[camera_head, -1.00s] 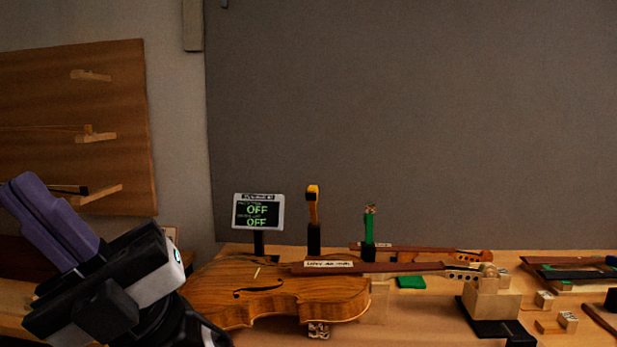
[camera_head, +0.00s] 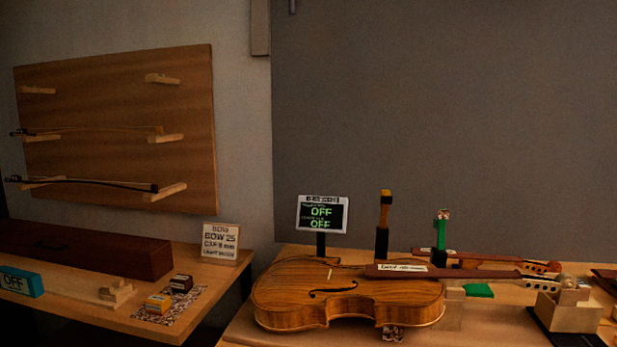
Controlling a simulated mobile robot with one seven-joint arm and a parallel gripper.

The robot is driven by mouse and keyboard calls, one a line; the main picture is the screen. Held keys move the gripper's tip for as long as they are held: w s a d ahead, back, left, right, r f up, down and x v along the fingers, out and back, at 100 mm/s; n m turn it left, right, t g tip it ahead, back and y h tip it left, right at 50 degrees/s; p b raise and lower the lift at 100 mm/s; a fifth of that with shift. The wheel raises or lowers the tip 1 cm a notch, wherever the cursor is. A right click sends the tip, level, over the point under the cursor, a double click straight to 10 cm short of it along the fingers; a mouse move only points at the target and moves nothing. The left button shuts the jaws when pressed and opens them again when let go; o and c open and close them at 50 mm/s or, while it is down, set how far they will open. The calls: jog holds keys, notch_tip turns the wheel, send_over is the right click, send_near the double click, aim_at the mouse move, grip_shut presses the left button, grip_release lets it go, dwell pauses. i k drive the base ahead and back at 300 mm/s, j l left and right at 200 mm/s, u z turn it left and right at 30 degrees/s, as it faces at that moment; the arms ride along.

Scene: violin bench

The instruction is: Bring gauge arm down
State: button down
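A violin (camera_head: 345,298) lies on the bench, its neck pointing right. Behind it an orange upright arm (camera_head: 385,208) stands on a black post. To its right a green upright arm (camera_head: 441,228) stands on another black post. Either could be the gauge arm; the picture does not name them. A small display (camera_head: 322,214) reading OFF twice stands on a post behind the violin's left end. My gripper is out of view.
A wooden block (camera_head: 568,314) stands at the violin's scroll end. On the left, a second table holds a long dark box (camera_head: 84,249), a teal OFF box (camera_head: 20,281) and a BOW sign (camera_head: 221,240). A gap separates the tables. Bows rest on a wall board (camera_head: 120,110).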

aim_at(387, 199)
jog(key=l+u, duration=0.1)
jog(key=u, duration=1.15)
jog(key=i+l, duration=0.1)
jog(key=l, duration=0.4)
jog(key=i+l+u, duration=0.15)
jog(key=l, duration=0.35)
jog(key=k, duration=0.05)
